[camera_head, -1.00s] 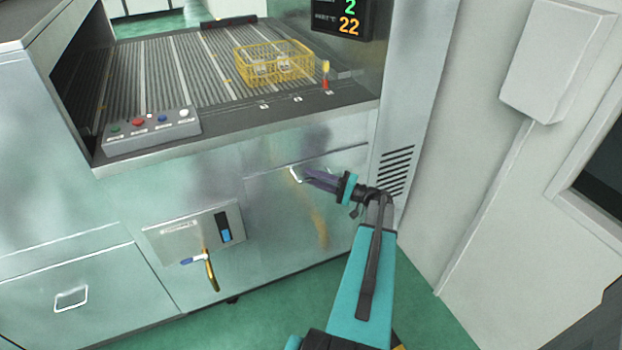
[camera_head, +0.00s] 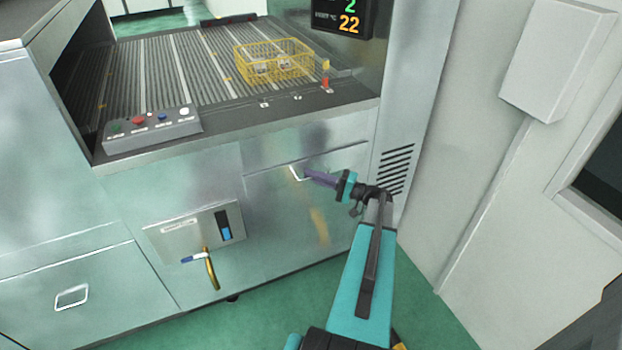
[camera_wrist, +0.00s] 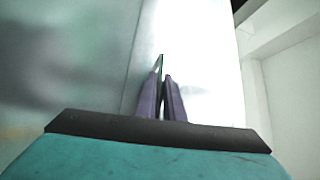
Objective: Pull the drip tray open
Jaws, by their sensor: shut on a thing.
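The drip tray front (camera_head: 275,215) is a flat metal panel low on the machine, right of the valve plate. Its small bright handle (camera_head: 296,174) sits near the panel's upper edge. My gripper (camera_head: 306,175) reaches it from the right, with purple fingers shut on the handle. In the wrist view the fingers of my gripper (camera_wrist: 163,85) are close together against the bright metal, and the handle itself is hard to make out. No clear gap shows around the tray front.
A brass-coloured drain tap (camera_head: 210,270) sticks out left of the tray. A closed drawer (camera_head: 110,275) with its own handle is further left. A yellow basket (camera_head: 272,62) stands on the conveyor above. Green floor (camera_head: 270,315) in front is clear.

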